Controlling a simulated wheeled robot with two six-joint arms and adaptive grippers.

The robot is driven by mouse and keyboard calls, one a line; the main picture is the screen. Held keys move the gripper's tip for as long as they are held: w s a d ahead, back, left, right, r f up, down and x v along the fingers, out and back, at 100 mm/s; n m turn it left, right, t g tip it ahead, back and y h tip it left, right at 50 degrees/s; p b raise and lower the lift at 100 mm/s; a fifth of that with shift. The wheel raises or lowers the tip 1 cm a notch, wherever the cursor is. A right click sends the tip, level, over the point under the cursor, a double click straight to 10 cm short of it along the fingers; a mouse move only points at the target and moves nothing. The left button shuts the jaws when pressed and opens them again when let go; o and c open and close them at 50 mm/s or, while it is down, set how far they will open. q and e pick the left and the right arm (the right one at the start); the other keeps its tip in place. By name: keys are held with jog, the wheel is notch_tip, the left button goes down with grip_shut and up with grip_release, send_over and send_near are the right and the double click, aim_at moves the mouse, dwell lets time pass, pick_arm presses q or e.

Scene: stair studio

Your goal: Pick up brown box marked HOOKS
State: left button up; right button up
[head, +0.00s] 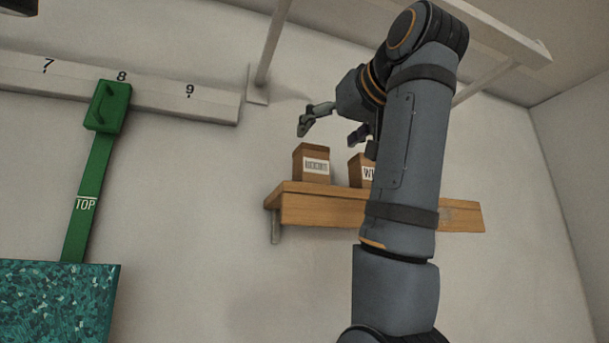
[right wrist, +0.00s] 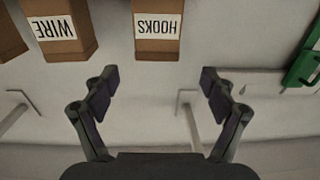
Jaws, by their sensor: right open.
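The brown box marked HOOKS (head: 312,168) stands upright at the left end of a wooden wall shelf in the head view. In the right wrist view the HOOKS box (right wrist: 157,47) appears upside down at the top, roughly centred between the fingers but beyond their tips. My right gripper (head: 333,128) is open and empty, above the boxes in the head view. Its two spread fingers (right wrist: 160,80) show in the right wrist view, with only wall between them. A second brown box, marked WIRE (head: 362,171), is partly hidden by my right arm; it also shows in the right wrist view (right wrist: 66,50).
The wooden shelf (head: 320,208) carries the boxes. A third brown box (right wrist: 8,38) shows at the right wrist view's left edge. A white bracket frame (head: 273,40) hangs above. A green strap marked TOP (head: 88,190) and a numbered rail (head: 165,98) are left.

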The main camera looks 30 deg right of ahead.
aim_at(315, 145)
pick_arm(q)
jog(key=s+r+p, duration=0.2)
jog(key=s, duration=0.4)
pick_arm(e)
jog(key=w, duration=0.2)
jog(key=w+d, duration=0.1)
jog(key=w, duration=0.1)
jog(key=shift+w, duration=0.3)
jog(key=shift+w+d+r+p, duration=0.2)
jog(key=shift+w+r+p, duration=0.1)
jog(key=shift+w+p, duration=0.3)
jog(key=shift+w+d+r+p, duration=0.15)
jog(key=shift+w+r+p, duration=0.1)
jog(key=shift+w+p, duration=0.55)
jog(key=shift+p, duration=0.2)
jog(key=shift+w+d+f, duration=0.3)
jog(key=shift+w, duration=0.35)
jog(key=shift+c, duration=1)
jog(key=shift+s+a, duration=0.1)
jog(key=shift+a, duration=0.05)
jog(key=c, duration=1.1)
pick_arm(q)
jog(key=w+r, duration=0.3)
jog(key=r, duration=0.1)
jog(key=shift+w+a, duration=0.2)
jog(key=shift+w, duration=0.15)
pick_arm(e)
jog(key=shift+r, duration=0.1)
